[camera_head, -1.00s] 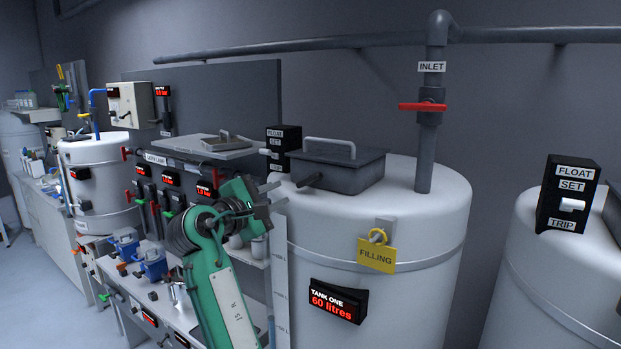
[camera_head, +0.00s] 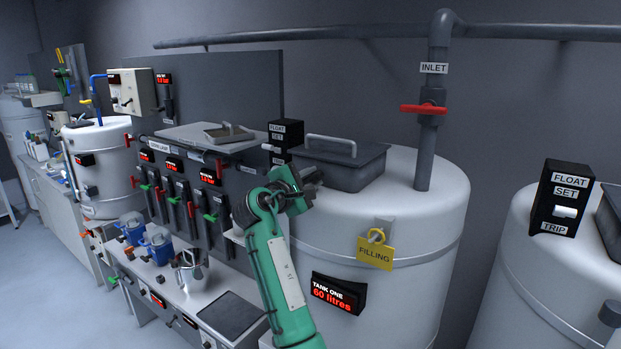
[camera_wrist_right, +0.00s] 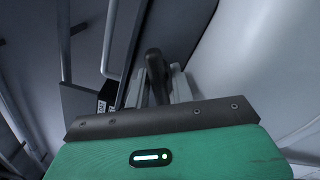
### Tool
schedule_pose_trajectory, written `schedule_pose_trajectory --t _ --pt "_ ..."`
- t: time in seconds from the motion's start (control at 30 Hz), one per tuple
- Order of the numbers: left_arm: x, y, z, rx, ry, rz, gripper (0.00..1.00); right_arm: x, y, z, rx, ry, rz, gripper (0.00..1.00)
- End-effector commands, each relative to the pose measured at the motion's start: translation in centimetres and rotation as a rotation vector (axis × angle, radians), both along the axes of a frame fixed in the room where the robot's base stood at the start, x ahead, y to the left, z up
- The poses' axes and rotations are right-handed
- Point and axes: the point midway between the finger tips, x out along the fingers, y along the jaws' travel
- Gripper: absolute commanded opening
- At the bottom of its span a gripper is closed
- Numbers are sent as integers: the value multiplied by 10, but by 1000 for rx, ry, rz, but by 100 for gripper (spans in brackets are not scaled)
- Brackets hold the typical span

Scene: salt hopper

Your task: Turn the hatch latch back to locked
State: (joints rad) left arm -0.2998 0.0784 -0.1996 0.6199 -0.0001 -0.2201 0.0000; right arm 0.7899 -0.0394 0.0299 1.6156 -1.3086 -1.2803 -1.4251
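The hatch (camera_head: 345,165) is a dark grey box with a pale bar handle on top of the white tank one (camera_head: 415,215). Its latch, a dark lever (camera_wrist_right: 155,68), shows in the right wrist view. My right gripper (camera_head: 312,178) is at the hatch's front left corner and hides the latch in the head view. In the right wrist view the pale fingers of this gripper (camera_wrist_right: 160,85) stand one on each side of the lever, with what looks like a narrow gap. My left gripper is not in view.
A black float switch box (camera_head: 285,135) stands just behind and left of the hatch. The inlet pipe (camera_head: 427,150) with a red valve handle (camera_head: 424,109) rises at its right. A yellow FILLING tag (camera_head: 375,253) hangs on the tank front.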

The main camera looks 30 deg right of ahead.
Motion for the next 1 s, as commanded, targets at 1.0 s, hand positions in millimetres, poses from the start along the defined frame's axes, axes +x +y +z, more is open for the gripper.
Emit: schedule_pose_trajectory --t 1.0 --pt "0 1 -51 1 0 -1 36 0 0 -4 132 -316 -1 0"
